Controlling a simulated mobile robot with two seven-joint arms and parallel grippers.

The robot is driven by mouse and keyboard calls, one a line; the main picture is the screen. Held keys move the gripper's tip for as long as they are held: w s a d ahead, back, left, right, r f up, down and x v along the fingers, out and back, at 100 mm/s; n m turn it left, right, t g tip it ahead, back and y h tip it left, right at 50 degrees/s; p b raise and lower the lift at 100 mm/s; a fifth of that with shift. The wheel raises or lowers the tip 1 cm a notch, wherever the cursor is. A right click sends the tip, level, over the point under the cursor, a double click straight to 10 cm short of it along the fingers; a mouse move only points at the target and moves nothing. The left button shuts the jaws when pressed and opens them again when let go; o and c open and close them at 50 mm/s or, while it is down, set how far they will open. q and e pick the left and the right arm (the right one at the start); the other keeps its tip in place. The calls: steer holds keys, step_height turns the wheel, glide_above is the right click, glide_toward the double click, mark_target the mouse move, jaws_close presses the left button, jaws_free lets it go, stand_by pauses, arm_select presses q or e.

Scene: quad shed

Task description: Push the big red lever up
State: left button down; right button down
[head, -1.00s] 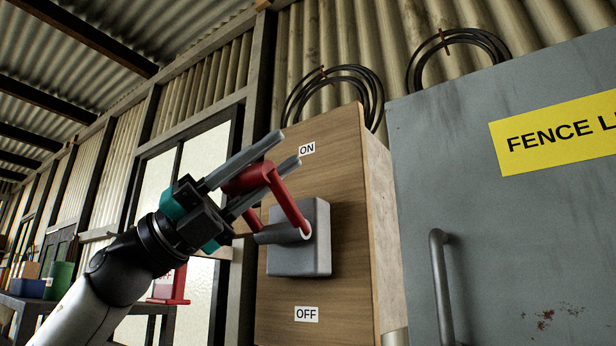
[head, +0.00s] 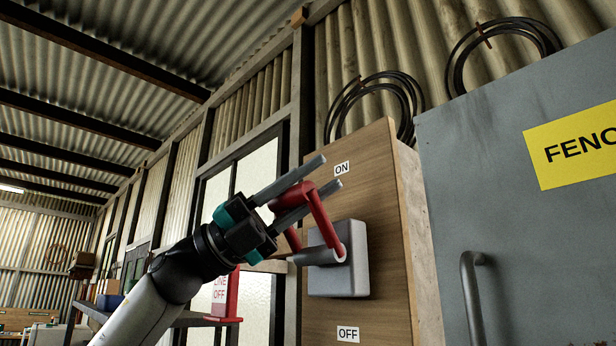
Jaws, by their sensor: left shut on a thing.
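The big red lever (head: 322,219) is mounted on a grey switch box (head: 352,262) fixed to a wooden board (head: 382,220). Its arms rise from the pivot toward the upper left, and its grip end lies near the ON label (head: 342,168). The OFF label (head: 348,334) is low on the board. My left gripper (head: 328,172) reaches in from the left, its two long grey fingers on either side of the lever's grip end, shut on it. The fingers hide part of the grip. My right gripper is not in the head view.
A grey cabinet (head: 510,225) with a handle (head: 470,290) and a yellow sign (head: 570,150) stands to the right. Black coils (head: 385,85) hang on the wall above. A red sign stand (head: 231,297) is on a shelf at left behind my arm.

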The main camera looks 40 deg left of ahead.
arm_select(q)
steer(key=shift+w+d+f, duration=0.1)
steer(key=shift+w+f, duration=0.35)
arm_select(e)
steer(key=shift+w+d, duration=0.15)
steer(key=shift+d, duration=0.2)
arm_select(q)
steer(key=c, duration=1)
jaws_free()
steer(key=o, duration=0.3)
steer(key=shift+w, duration=0.3)
steer(key=shift+o, duration=0.5)
steer(key=shift+w, duration=0.2)
steer(key=shift+s, duration=0.1)
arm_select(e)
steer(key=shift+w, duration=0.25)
arm_select(q)
steer(key=shift+r, duration=0.15)
